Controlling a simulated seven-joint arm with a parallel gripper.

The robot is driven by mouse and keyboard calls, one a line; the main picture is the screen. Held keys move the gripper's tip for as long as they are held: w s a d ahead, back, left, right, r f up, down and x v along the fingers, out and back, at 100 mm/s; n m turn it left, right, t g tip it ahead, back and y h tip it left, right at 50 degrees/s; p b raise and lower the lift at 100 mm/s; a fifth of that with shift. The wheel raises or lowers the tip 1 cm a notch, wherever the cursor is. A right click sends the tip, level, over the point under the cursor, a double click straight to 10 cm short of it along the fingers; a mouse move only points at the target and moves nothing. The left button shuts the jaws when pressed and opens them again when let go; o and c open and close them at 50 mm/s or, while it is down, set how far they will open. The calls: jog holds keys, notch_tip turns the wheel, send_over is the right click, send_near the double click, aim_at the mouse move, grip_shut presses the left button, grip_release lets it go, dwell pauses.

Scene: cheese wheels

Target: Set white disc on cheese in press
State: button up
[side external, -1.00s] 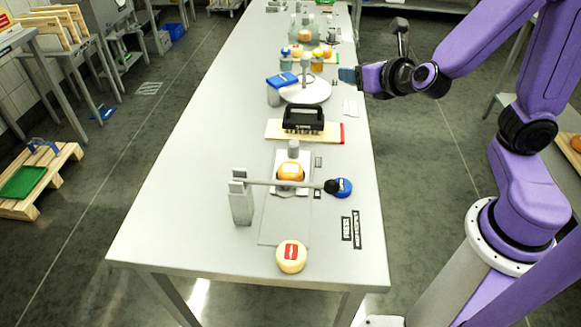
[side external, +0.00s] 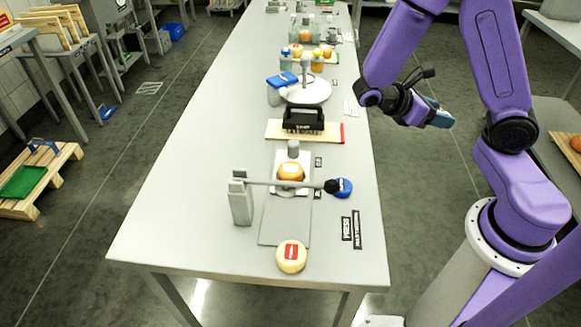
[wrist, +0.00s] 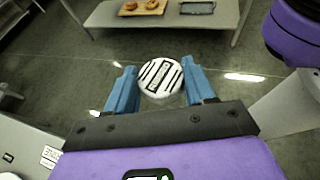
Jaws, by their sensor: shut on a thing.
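The white disc (wrist: 160,78), with black markings on its face, is between the two blue fingers of my gripper (wrist: 162,88) in the wrist view. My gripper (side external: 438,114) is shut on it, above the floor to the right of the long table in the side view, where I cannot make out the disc. The press (side external: 241,202) stands near the table's front end, its lever reaching right to a dark knob. An orange cheese (side external: 291,171) sits in the press behind the lever, with a grey cylinder (side external: 293,149) just behind it.
A pale cheese with a red label (side external: 291,257) lies at the table's front. A blue round item (side external: 344,188) is beside the lever knob. Behind the press are a black-handled tool (side external: 303,121) on a board and a white round plate (side external: 318,92). The table's left side is clear.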

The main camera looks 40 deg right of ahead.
jog(key=s+a+m+g+y, duration=0.3)
jog(key=a+m+y, duration=0.3)
jog(key=m+y, duration=0.2)
jog(key=s+a+m+g+y, duration=0.35)
jog(key=a+m+y, duration=0.25)
jog(key=m+y, duration=0.2)
jog(key=w+a+r+m+t+y, duration=0.7)
jog(key=w+a+m+t+y, duration=0.25)
jog(key=w+m, duration=0.2)
send_over(294, 165)
jog(key=s, duration=0.1)
jog(key=shift+m+t, duration=0.3)
jog(key=shift+m, duration=0.15)
notch_tip(294, 165, down, 13)
jog(key=shift+d, duration=0.1)
jog(key=shift+w+f, duration=0.4)
jog(key=shift+f, duration=0.15)
jog(key=shift+w+f, duration=0.1)
jog(key=shift+f, duration=1.5)
